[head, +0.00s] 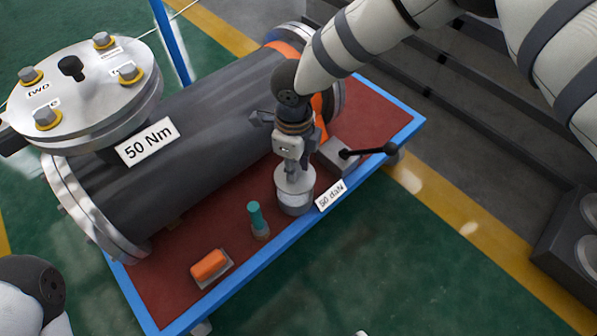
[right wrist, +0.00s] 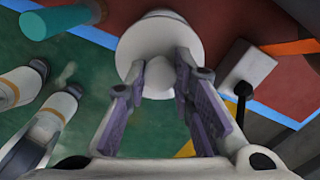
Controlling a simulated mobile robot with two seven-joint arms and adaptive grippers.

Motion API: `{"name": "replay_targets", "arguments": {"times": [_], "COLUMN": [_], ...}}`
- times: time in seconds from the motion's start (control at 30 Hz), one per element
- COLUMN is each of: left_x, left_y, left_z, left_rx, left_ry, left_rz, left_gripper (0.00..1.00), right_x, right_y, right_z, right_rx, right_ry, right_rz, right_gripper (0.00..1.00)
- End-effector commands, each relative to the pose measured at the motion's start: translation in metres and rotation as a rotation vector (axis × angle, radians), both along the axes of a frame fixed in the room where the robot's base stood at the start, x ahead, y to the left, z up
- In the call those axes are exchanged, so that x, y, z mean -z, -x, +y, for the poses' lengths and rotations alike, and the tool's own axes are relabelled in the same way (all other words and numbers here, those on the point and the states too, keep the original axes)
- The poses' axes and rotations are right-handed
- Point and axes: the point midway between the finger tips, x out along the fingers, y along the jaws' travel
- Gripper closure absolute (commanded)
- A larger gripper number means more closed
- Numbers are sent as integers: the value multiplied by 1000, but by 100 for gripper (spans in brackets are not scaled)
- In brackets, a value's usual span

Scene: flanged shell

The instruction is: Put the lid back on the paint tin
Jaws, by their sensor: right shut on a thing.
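The paint tin (head: 295,203) is a small pale cylinder standing upright near the front edge of the red bench top in the head view. The lid (head: 287,181), a light grey disc with a knob, is at the tin's mouth; I cannot tell whether it rests on the rim or is slightly above it. My right gripper (head: 293,171) points down from above, shut on the lid's knob. My left gripper is out of view.
A teal-topped bottle (head: 257,220) and an orange block on a pale base (head: 209,266) stand left of the tin. A grey block with a black lever (head: 340,157) is close on its right. The large flanged shell (head: 190,125) lies behind.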

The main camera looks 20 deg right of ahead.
Motion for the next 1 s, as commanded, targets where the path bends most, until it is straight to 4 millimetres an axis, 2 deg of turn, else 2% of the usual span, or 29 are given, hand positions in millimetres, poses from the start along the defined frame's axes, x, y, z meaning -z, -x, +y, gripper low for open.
{"name": "replay_targets", "arguments": {"times": [0.27,0.7,1.0], "left_x": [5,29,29], "left_y": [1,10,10], "left_z": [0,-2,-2], "left_rx": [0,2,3], "left_ry": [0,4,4], "left_rz": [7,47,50], "left_gripper": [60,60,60], "right_x": [12,62,66], "right_y": [-5,-5,-5], "right_z": [-2,-2,-2], "right_rx": [51,48,48], "right_ry": [-1,-1,-1], "right_rz": [4,5,2], "right_gripper": [100,100,100]}}
